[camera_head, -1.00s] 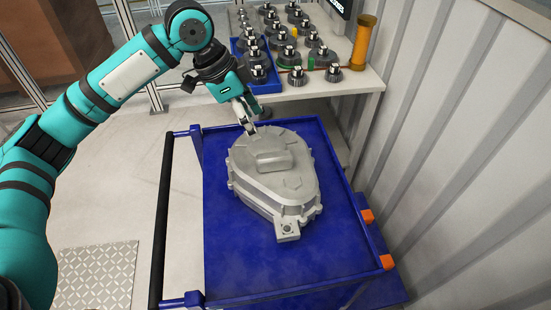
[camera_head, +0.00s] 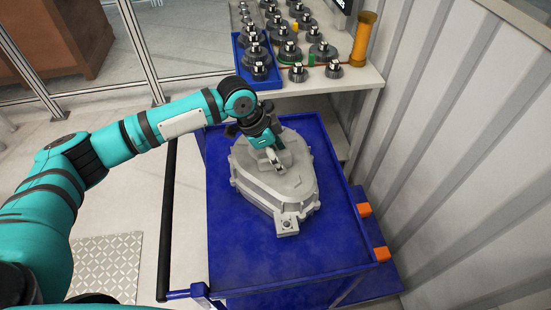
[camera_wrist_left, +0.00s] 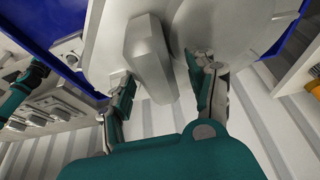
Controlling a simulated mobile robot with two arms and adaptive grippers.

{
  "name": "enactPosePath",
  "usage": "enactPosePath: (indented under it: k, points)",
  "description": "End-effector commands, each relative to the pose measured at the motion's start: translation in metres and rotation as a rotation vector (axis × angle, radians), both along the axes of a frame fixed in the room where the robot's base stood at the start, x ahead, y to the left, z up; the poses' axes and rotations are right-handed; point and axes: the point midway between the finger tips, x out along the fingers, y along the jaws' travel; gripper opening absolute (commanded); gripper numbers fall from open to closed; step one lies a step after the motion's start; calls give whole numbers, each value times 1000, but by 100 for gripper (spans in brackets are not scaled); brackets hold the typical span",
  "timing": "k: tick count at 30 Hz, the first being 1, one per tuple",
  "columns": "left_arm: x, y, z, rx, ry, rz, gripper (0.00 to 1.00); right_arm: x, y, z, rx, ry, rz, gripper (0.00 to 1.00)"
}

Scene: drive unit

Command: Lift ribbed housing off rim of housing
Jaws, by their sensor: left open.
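The grey ribbed housing (camera_head: 285,190) sits on the housing below it, whose lower body and corner lug (camera_head: 287,222) show on the blue cart. The raised block on its top also shows in the left wrist view (camera_wrist_left: 148,55). My left gripper (camera_head: 275,162) is over the top of the ribbed housing. In the left wrist view its open fingers (camera_wrist_left: 160,85) stand on either side of the raised block, with a gap on the right side. Whether the fingers touch the block, I cannot tell. The seam between the two housings is hard to make out. My right gripper is not in view.
The blue cart (camera_head: 235,260) has raised rims and a black handle bar (camera_head: 168,215) on the left. A bench (camera_head: 345,85) with several dark gear parts stands behind it. A ribbed wall (camera_head: 470,150) is close on the right.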

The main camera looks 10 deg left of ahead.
Motion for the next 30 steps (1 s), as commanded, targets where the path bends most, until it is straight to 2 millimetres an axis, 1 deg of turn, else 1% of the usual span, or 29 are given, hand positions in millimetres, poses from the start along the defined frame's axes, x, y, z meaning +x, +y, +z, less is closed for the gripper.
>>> enactPosePath:
  k: [6,7,20,26,27,30]
  points:
    - [0,-1,-2,-1,-1,-1,58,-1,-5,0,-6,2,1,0]
    - [0,-1,-2,-1,-1,-1,56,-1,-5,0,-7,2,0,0]
    - [0,-1,-1,-1,0,0,0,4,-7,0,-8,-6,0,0]
    - [0,-1,-1,-1,0,0,0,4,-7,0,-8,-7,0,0]
    - [4,-3,7,-10,-16,-1,0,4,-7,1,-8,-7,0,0]
    - [4,-3,6,-10,-16,-1,0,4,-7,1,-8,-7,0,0]
